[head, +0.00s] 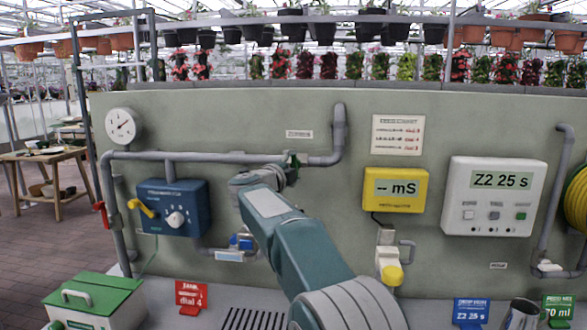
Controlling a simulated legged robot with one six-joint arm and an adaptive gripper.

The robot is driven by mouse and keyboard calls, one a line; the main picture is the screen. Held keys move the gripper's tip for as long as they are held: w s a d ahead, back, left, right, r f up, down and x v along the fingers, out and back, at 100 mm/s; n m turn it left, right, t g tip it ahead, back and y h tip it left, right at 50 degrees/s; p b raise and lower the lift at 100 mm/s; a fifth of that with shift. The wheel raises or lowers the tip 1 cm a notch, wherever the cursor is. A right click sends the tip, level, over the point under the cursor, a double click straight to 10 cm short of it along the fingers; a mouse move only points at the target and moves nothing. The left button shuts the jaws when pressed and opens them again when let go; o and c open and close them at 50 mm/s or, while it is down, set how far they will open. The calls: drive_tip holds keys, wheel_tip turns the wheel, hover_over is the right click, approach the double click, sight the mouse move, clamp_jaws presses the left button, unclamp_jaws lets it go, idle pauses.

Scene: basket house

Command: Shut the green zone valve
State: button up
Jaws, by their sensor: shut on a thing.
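A green valve (294,160) sits on the grey pipe on the wall panel, near the middle of the view. Only a small green part of it shows. My gripper (288,168) is at the valve, shut on its handle as far as I can see. The gripper and forearm hide most of the handle, so its exact angle cannot be told.
A blue box (172,207) with a white dial and yellow lever is left of my arm. A red lever (101,213) is farther left. A yellow meter (395,189) and white controller (493,196) are right. A green-lidded case (95,298) stands on the counter.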

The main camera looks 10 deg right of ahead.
drive_tip(key=shift+f+m+g, duration=0.3)
drive_tip(key=shift+f+m, duration=0.05)
drive_tip(key=shift+m, duration=0.25)
drive_tip(key=o, duration=0.8)
